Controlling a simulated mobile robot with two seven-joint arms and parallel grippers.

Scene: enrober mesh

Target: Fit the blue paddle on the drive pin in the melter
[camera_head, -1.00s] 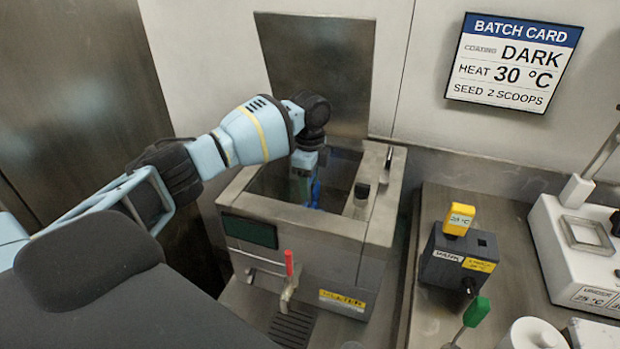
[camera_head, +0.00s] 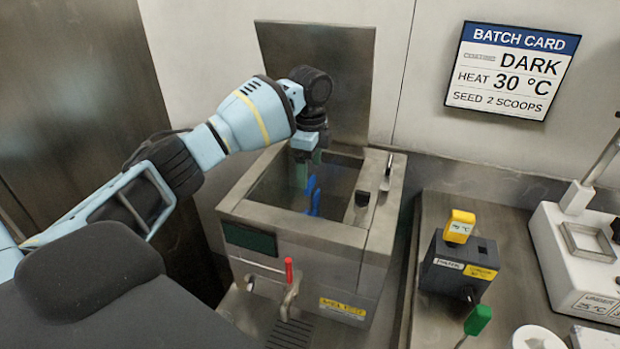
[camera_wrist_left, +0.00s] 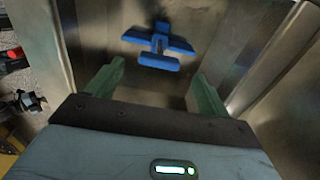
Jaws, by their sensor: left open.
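The blue paddle (camera_head: 313,194) is inside the open tank of the melter (camera_head: 355,238). In the left wrist view the paddle (camera_wrist_left: 158,46) shows as a blue cross shape standing apart from my gripper, beyond the fingertips. My left gripper (camera_head: 308,172) points down into the tank opening above the paddle. In the left wrist view its two green fingers (camera_wrist_left: 152,80) are spread wide with nothing between them. The drive pin is not visible; the paddle may cover it. My right gripper is in neither view.
The tank's metal walls (camera_wrist_left: 245,40) surround the left gripper closely. A raised lid (camera_head: 318,75) stands behind. A tap with a red handle (camera_head: 288,272) is at the front. A dark block with a yellow-handled tool (camera_head: 460,226) stands on the right counter.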

